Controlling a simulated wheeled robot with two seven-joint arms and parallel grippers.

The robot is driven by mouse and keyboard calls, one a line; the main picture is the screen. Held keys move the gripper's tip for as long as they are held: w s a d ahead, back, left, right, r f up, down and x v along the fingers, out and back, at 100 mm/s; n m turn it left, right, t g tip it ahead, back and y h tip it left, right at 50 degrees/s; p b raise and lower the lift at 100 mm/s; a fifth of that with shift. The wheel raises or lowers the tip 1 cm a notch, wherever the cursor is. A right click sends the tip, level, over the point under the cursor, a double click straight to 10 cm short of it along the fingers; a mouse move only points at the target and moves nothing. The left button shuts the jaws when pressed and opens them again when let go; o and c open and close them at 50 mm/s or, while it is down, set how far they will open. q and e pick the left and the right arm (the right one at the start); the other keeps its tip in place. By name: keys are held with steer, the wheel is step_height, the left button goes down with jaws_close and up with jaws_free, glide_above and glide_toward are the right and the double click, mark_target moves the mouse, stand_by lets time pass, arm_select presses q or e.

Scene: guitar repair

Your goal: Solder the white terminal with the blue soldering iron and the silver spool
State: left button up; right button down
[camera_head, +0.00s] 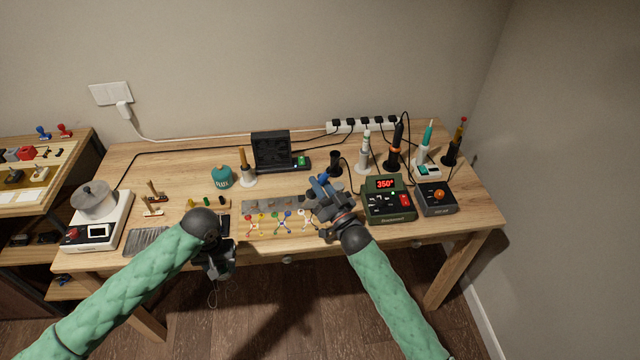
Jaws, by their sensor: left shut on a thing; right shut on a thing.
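The white terminal (303,214) is at the right end of a row of coloured terminals near the table's front edge. My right gripper (322,202) is just to the right of it and shut on the blue soldering iron (322,182); the iron's tip is hard to make out. My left gripper (219,266) is in front of the table's front edge, left of the terminals. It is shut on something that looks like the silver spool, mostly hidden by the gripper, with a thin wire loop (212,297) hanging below.
The green soldering station (388,203) reading 350° stands right of my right gripper, beside a dark box (437,199). Other irons stand in holders behind.

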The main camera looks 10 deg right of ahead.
stand_by(0.5)
arm_select(q)
steer(key=shift+w+r, duration=0.1)
steer(key=w+d+r+t, duration=0.1)
steer(key=w+d+r, duration=0.6)
steer(key=w+d, duration=0.3)
steer(key=w+d+r+t, duration=0.1)
steer(key=w+d+r, duration=0.7)
steer(key=w+d, duration=0.25)
steer(key=w+d+f+n, duration=0.1)
steer(key=w+d+f, duration=0.15)
steer(key=w, duration=0.45)
steer(key=w+a+f+n+t+y, duration=0.1)
steer(key=w+a+f, duration=0.1)
steer(key=a+f, duration=0.2)
steer(key=shift+w+f, duration=0.4)
steer(key=shift+f, duration=0.2)
